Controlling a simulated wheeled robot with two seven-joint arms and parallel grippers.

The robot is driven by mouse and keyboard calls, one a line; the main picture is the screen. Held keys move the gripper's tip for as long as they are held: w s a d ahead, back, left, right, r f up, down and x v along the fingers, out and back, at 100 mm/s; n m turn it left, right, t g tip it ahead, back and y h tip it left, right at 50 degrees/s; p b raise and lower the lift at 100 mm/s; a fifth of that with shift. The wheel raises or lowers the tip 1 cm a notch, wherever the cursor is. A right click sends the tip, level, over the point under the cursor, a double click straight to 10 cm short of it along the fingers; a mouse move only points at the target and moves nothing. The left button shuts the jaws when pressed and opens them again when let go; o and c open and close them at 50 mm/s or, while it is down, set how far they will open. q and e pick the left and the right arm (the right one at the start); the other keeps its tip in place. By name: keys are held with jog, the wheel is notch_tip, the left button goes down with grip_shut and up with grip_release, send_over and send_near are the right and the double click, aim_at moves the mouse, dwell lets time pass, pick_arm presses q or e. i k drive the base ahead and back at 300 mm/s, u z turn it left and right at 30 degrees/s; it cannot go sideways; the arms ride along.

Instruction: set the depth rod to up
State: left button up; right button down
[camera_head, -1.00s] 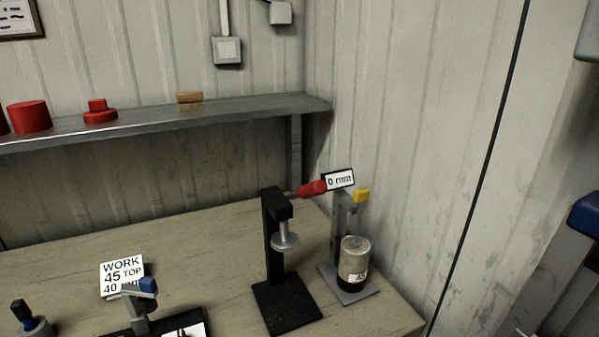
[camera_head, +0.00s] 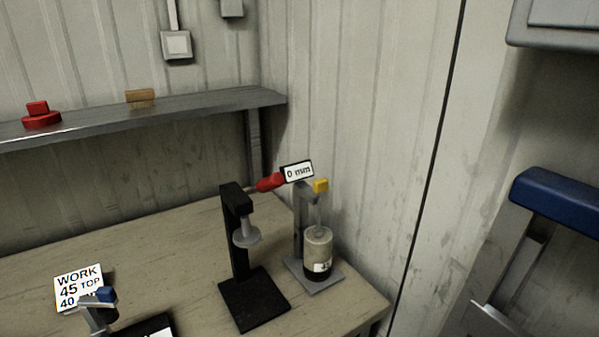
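The depth gauge is a grey stand (camera_head: 299,235) with a flat grey base at the right end of the bench. A yellow knob (camera_head: 320,186) tops its thin depth rod (camera_head: 319,212). The rod comes down to the top of a beige and black cylinder (camera_head: 318,248) standing upright on the base; I cannot tell whether its tip touches or enters it. A white sign beside the knob reads "0 mm" (camera_head: 297,172). Neither of my grippers is in view.
A blue-handled fixture (camera_head: 98,298) and a work card (camera_head: 78,286) are at front left. A wall shelf (camera_head: 180,108) runs behind. A blue-topped frame (camera_head: 560,195) stands right.

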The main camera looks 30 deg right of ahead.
aim_at(320, 185)
jog(key=z, duration=2.25)
jog(key=k, duration=0.5)
jog(key=u, duration=0.15)
